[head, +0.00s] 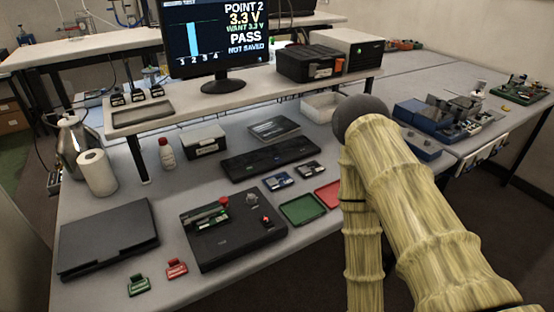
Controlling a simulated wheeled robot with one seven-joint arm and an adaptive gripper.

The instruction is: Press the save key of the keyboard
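The black keyboard (270,160) lies on the workbench below the raised shelf, left of my arm. Its single keys are too small to tell apart, so I cannot pick out the save key. The monitor (215,38) on the shelf reads "POINT 2", "3.3 V", "WANT 3.3 V", "PASS" and "NOT SAVED", with one blue bar over 2. My arm (408,190) fills the lower right, bent at a dark round joint. My gripper is not in view.
A black device with a red knob (232,230) stands in front of the keyboard. Green (302,209) and red (327,195) trays lie between it and my arm. A closed dark case (108,238) is at left. Blue bins (440,118) stand at right. The shelf (250,94) overhangs behind.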

